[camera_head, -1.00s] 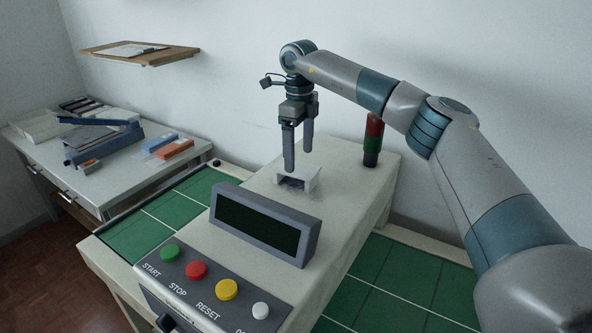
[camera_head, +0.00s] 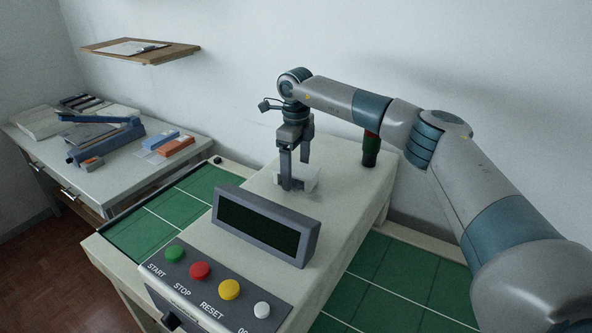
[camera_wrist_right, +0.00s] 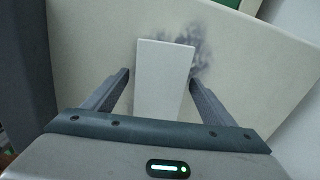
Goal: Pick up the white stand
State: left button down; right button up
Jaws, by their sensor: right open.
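The white stand (camera_head: 309,180) is a small pale block-like piece on the light top of the machine, behind the dark display. In the right wrist view the stand (camera_wrist_right: 163,78) is a plain white rectangle between the two fingers. My right gripper (camera_head: 296,186) is lowered at the stand, one finger in front of it and the other partly behind it. In the right wrist view my right gripper (camera_wrist_right: 160,80) is open, with a finger on each side of the stand and a small gap showing at each. My left gripper is not in view.
A dark display (camera_head: 262,226) stands close in front of the stand. Coloured buttons (camera_head: 200,271) line the front panel. A side table (camera_head: 110,180) with tools is at left. A dark smudge (camera_wrist_right: 200,45) marks the surface beside the stand.

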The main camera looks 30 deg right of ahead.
aim_at(297, 168)
dwell(0.4)
jog(key=c, duration=1.2)
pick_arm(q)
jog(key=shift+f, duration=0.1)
